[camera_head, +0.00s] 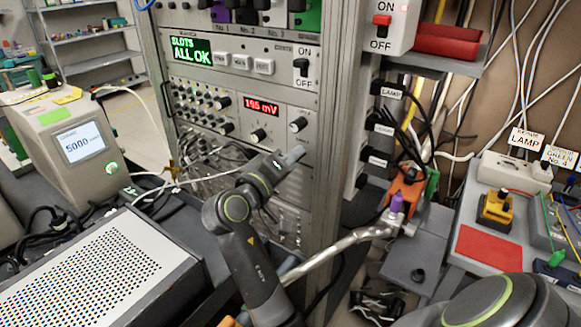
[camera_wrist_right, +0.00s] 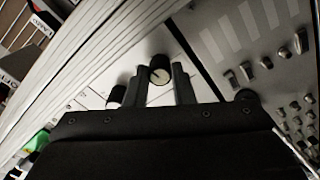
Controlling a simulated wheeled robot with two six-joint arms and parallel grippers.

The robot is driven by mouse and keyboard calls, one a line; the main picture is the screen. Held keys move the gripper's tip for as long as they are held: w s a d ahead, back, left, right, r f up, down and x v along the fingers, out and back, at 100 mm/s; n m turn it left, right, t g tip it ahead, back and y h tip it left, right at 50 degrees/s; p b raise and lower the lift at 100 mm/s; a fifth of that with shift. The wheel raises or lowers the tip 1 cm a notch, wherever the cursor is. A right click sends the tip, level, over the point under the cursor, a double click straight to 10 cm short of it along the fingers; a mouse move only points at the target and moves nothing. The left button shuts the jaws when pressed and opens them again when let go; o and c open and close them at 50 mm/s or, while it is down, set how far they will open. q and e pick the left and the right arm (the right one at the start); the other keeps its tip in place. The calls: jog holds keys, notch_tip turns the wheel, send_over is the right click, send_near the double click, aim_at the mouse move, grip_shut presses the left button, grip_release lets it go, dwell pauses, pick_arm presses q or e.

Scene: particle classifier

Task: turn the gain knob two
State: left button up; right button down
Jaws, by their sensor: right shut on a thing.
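My right gripper (camera_head: 292,156) is in front of the rack panel, in the middle of the head view. In the right wrist view, the right gripper (camera_wrist_right: 161,85) has its two fingers on either side of a round dark knob with a pale face (camera_wrist_right: 160,71), shut on it. In the head view that knob is not visible at the gripper. Other knobs, such as one right of the red display (camera_head: 298,125) and one below it (camera_head: 258,135), show above the gripper. I cannot read any knob label. My left gripper is out of view.
The rack's right upright (camera_head: 328,130) stands close beside my right gripper. Cables (camera_head: 205,165) hang across the lower left panel. A perforated metal box (camera_head: 110,265) stands at the lower left. A red pad (camera_head: 490,243) lies on the right bench.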

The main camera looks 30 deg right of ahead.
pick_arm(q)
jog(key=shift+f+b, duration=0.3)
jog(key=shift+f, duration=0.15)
pick_arm(e)
jog(key=shift+m, duration=0.4)
jog(key=c, duration=1.2)
grip_release()
jog(key=shift+c, duration=0.2)
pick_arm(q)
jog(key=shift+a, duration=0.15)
